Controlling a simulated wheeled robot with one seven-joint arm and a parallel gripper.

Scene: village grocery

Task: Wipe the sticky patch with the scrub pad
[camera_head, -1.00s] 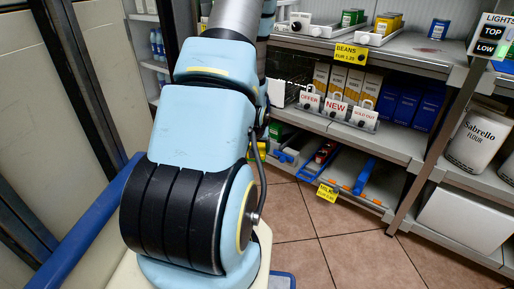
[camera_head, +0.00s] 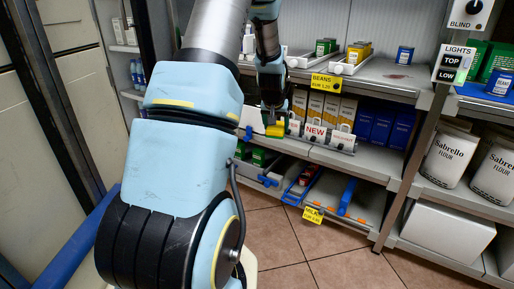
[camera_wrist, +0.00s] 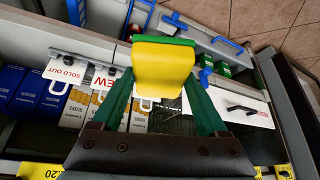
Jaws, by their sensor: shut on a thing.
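The scrub pad is a yellow block with a green face. It shows in the wrist view (camera_wrist: 160,70) between my fingertips, and small in the head view (camera_head: 275,130). My gripper (camera_wrist: 158,88) is shut on it. In the head view my gripper (camera_head: 271,116) hangs in front of the shelving, near the middle shelf's sign holders, with the pad below it. A faint dark reddish patch (camera_head: 396,76), probably the sticky patch, lies on the upper shelf at the right, in front of a blue tin. The pad is apart from it, lower and to the left.
The upper shelf (camera_head: 372,82) holds yellow and green boxes and a blue tin (camera_head: 404,55); its board around the patch is bare. A BEANS label (camera_head: 326,83) hangs on its edge. A post with a LIGHTS panel (camera_head: 453,62) stands right of the patch.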

